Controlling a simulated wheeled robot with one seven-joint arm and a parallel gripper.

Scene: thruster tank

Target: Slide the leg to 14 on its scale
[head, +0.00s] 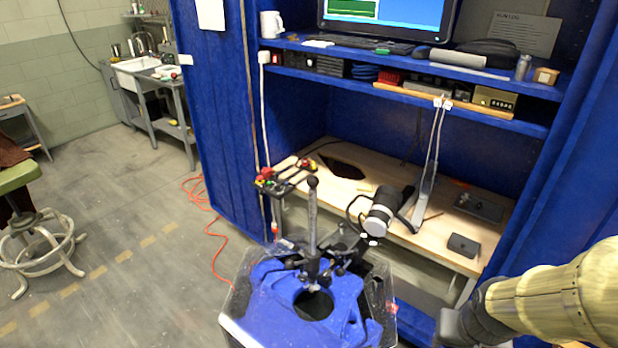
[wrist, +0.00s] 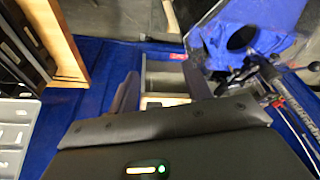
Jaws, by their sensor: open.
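The likely leg is a slim grey upright rod (head: 312,222) with a black ball on top, standing in a black clamp over the blue tank cover (head: 275,305) in the head view. Its scale marks are too small to read. In the wrist view a grey rod with fine marks (wrist: 298,128) runs along the right edge, beside the blue cover (wrist: 262,22). My gripper (wrist: 163,85) is open and empty, with its fingers well left of that rod. In the head view only part of my gripper (head: 455,326) shows at the lower right, apart from the rod.
A grey and white cylindrical device (head: 380,212) on a black arm stands close right of the rod. Behind is a wooden bench (head: 455,238) inside a blue cabinet (head: 212,120) with loaded shelves. A red cable (head: 213,240) lies on the floor. Open floor spreads at left.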

